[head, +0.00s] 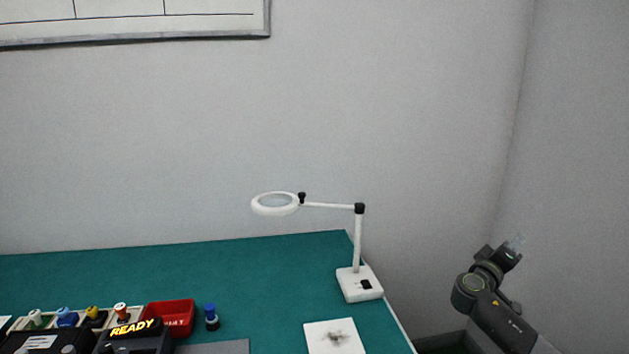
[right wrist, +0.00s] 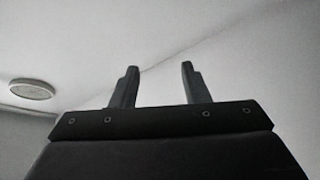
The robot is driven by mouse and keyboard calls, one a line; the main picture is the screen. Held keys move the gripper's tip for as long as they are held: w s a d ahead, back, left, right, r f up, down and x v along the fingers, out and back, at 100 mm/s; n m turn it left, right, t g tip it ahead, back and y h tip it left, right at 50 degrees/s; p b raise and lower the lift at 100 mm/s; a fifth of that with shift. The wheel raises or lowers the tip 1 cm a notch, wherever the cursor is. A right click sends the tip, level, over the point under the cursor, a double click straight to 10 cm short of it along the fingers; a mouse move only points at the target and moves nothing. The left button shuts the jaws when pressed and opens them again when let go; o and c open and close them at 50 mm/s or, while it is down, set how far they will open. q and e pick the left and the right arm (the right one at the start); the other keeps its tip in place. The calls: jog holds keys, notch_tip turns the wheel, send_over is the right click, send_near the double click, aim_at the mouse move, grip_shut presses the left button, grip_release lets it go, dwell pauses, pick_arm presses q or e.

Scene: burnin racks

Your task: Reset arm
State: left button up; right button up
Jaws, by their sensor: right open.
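My right gripper (head: 516,243) is raised at the right of the head view, off the table's right side and in front of the grey wall. In the right wrist view its two dark fingers (right wrist: 157,88) stand apart with nothing between them. My right arm comes up from the lower right corner of the head view. My left gripper does not show in either view.
A green table (head: 190,270) fills the lower left. On it stand a white magnifier lamp (head: 359,285), a white square plate (head: 335,337) with a dark smudge, a red bin (head: 170,313), a blue-topped bottle (head: 211,317) and a device reading READY (head: 133,330). The air around the right gripper looks clear.

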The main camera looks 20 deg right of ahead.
jog(key=w+a+f+n+t+y, duration=0.4)
jog(key=w+n+t+y, duration=0.2)
jog(key=w+t, duration=0.15)
jog(key=w+a+n+t+y, duration=0.5)
jog(key=w+a+t+y, duration=0.15)
jog(key=a+y, duration=0.3)
jog(key=s+f+m+g, duration=0.25)
jog(key=s+f, duration=0.25)
jog(key=f, duration=0.8)
jog(key=s+f+m+g, duration=0.2)
jog(key=s+f+g, duration=0.2)
jog(key=f, duration=1)
jog(key=s+a+f+m+g, duration=0.1)
jog(key=s+a+f+g, duration=0.3)
jog(key=s+f, duration=0.6)
jog(key=s+a+f+m+g+y, duration=0.1)
jog(key=s+a+f, duration=0.5)
jog(key=s+f, duration=0.3)
jog(key=s+a+f+m+g, duration=0.1)
jog(key=s+a+f+g, duration=0.3)
jog(key=s+f, duration=0.6)
jog(key=s+a+f+g+y, duration=0.1)
jog(key=s+a+f, duration=0.2)
jog(key=s+a, duration=0.3)
jog(key=s+a+f+m, duration=0.1)
jog(key=s+a+f, duration=0.2)
jog(key=s+a, duration=0.3)
jog(key=s, duration=0.4)
jog(key=shift+s+a+g+y, duration=0.3)
jog(key=shift+s+g+y, duration=0.05)
